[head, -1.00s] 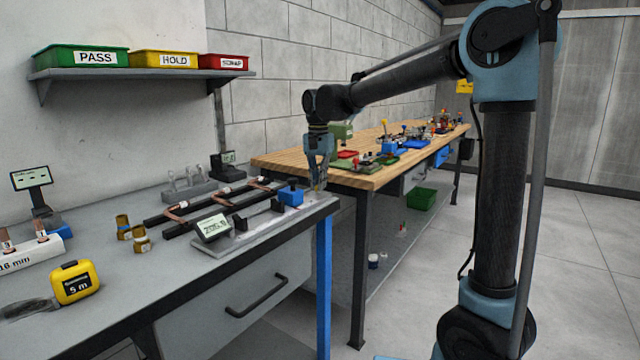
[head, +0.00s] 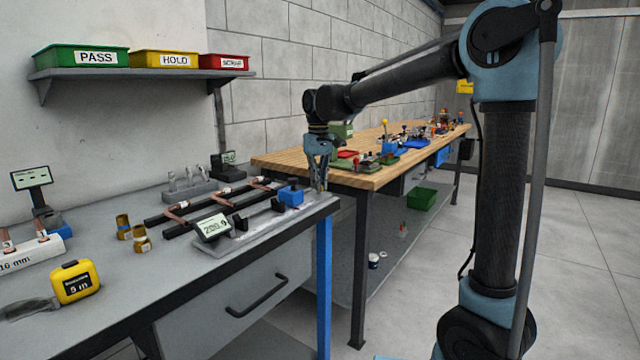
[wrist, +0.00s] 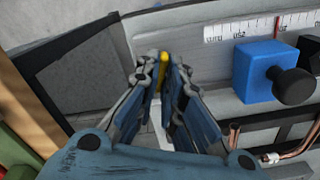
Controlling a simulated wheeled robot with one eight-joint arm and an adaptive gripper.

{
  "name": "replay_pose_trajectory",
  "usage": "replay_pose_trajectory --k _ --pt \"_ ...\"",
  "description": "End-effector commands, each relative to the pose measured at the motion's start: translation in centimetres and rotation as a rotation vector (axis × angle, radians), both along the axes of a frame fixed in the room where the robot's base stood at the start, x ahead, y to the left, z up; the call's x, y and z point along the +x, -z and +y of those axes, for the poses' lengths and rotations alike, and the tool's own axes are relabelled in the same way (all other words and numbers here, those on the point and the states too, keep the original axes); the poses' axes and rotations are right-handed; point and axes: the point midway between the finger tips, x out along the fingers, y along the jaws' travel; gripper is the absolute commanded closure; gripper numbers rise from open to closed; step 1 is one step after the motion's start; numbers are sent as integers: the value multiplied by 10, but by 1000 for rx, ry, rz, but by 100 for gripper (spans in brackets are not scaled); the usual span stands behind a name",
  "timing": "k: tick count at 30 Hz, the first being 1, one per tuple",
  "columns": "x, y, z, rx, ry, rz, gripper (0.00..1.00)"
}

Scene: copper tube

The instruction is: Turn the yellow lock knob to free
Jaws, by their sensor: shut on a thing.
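The yellow lock knob (wrist: 164,58) shows in the wrist view as a small yellow piece between my fingertips. My gripper (wrist: 163,66) is shut on it, and the fingers hide most of the knob. In the head view my gripper (head: 320,184) points down at the right end of the grey measuring fixture (head: 232,239). Which way the knob is turned cannot be told. A blue block (wrist: 254,72) with a black knob (wrist: 294,86) sits on the fixture to the right of my fingers in the wrist view.
Copper tubes (head: 178,216) lie on black rails behind the fixture. A small display (head: 213,227) stands at its front left. A yellow tape measure (head: 75,282) lies at the left. A wooden bench (head: 290,163) with more items stands behind my gripper.

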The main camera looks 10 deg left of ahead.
Motion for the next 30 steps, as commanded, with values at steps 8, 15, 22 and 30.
replay_pose_trajectory --k 8,15,22,30 --pt "1 0 -1 -1 -226 -1 100" --pt "1 0 -1 -1 -359 -1 100" --pt "1 0 -1 -1 -423 -1 100" --pt "1 0 -1 -2 -439 -1 100"
